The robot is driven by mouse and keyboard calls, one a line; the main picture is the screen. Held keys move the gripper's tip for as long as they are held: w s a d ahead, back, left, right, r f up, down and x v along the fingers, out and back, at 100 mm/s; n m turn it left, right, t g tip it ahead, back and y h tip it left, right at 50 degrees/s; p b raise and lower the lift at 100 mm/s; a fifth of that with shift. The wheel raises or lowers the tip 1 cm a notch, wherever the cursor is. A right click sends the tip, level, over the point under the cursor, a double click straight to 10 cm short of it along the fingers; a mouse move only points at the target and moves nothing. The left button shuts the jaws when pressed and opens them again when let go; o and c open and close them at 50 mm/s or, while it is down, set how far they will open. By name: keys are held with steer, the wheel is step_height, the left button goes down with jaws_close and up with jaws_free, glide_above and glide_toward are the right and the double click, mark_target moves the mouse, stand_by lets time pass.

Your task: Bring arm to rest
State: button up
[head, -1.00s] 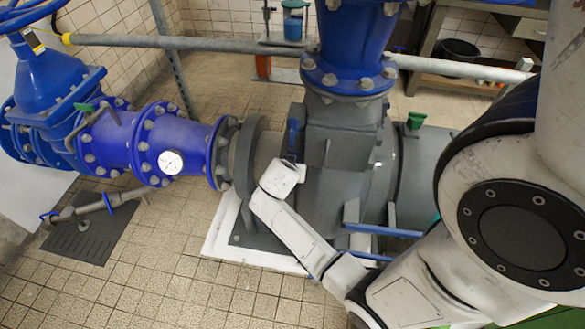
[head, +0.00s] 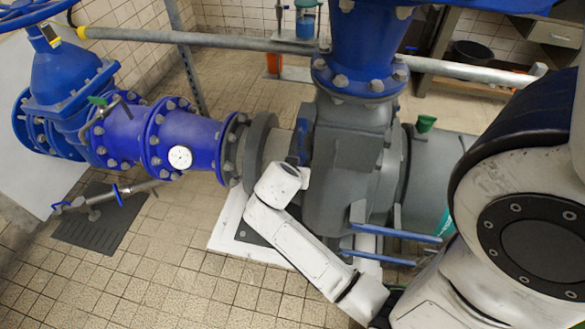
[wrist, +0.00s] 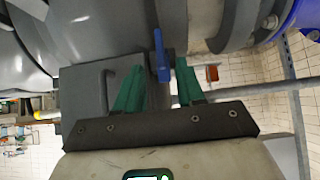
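My arm is pale grey-white and reaches in from the right of the head view, its wrist end (head: 279,184) raised in front of the grey pump body (head: 345,165). The fingers are hidden in the head view. In the wrist view my gripper (wrist: 159,78) has two green fingers standing apart with a clear gap. They hold nothing that I can see. A blue handle (wrist: 160,55) shows in line with the gap, beyond the fingers; I cannot tell how far.
Blue flanged pipe (head: 190,140) with a gauge (head: 180,157) runs left from the pump. Blue bars (head: 395,232) stick out near my forearm. A grey rail (head: 235,41) crosses behind. Tiled floor (head: 165,270) is open at the front left.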

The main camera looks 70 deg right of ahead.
stand_by(0.3)
steer(key=s+a+r+n+y+p, duration=0.1)
steer(key=s+a+n+y, duration=0.1)
steer(key=a+n, duration=0.3)
steer(key=s+a+r+n+y+p, duration=0.1)
steer(key=a+n+y, duration=0.3)
steer(key=a, duration=0.6)
steer(key=s+a+n+y+p, duration=0.2)
steer(key=a+n, duration=0.5)
steer(key=a, duration=0.1)
steer(key=shift+s+r+n+y, duration=0.4)
steer(key=shift+d, duration=0.1)
